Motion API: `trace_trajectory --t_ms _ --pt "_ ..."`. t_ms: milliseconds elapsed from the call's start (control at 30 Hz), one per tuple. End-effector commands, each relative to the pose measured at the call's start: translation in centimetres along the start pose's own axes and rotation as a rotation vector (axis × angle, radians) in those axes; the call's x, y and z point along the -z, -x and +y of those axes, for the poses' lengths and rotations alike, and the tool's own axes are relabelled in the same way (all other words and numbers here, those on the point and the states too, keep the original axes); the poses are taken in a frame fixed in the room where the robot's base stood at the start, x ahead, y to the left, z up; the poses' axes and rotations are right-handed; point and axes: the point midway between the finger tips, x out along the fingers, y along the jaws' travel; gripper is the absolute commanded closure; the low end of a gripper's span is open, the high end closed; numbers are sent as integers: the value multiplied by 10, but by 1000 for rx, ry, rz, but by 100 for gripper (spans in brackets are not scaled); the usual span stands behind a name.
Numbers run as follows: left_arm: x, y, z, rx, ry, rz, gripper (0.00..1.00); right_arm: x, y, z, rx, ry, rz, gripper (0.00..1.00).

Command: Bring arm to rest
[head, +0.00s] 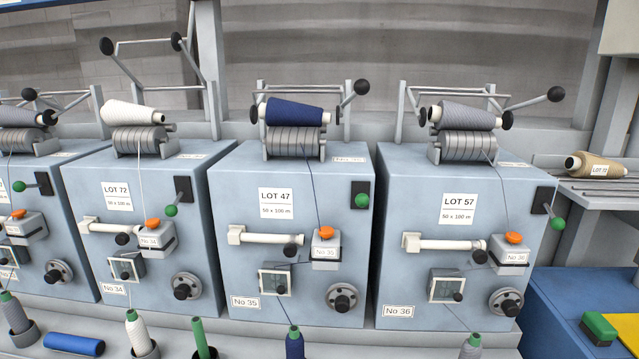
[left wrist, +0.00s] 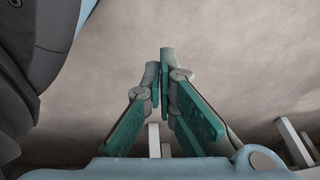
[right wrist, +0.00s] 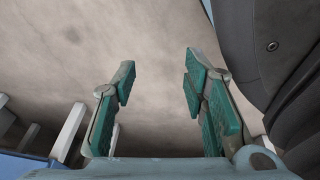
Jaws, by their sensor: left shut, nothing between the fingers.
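My left gripper (left wrist: 166,70) shows in the left wrist view with its fingers together and nothing between them. My right gripper (right wrist: 158,84) shows in the right wrist view with its fingers apart and empty. Neither arm shows in the head view. On the No 34 unit, the arm with black balls (head: 142,41) stands raised above a white package (head: 135,113) that lies on the grooved drum. On No 35 the blue package (head: 292,112) sits between the lowered cradle ends, and on No 36 a grey package (head: 466,116) does too.
Blue-grey winding units stand in a row, with bobbins such as a white one (head: 138,333) along the front. A tan cone (head: 594,166) lies on a shelf at right.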

Motion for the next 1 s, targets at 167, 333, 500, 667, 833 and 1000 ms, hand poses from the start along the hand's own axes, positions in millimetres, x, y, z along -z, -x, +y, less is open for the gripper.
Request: trace_trajectory --t_ms 167,333,500,667,833,1000 --pt "-33 75 1 -8 -6 -83 100 -3 70 7 -2 9 -40 60" --pt "-41 154 -6 -8 -19 -138 100 -14 149 12 -3 22 -96 60" --pt "-51 217 -11 -8 -31 -186 100 -28 212 15 -2 36 -146 60" --pt "-58 229 -12 -9 -37 -203 100 -35 223 15 -2 41 -163 60" --pt "-60 224 -12 -9 -37 -202 100 -37 218 15 -2 41 -163 60" --pt "-59 223 -12 -9 -37 -202 100 -37 218 15 -2 40 -163 60"
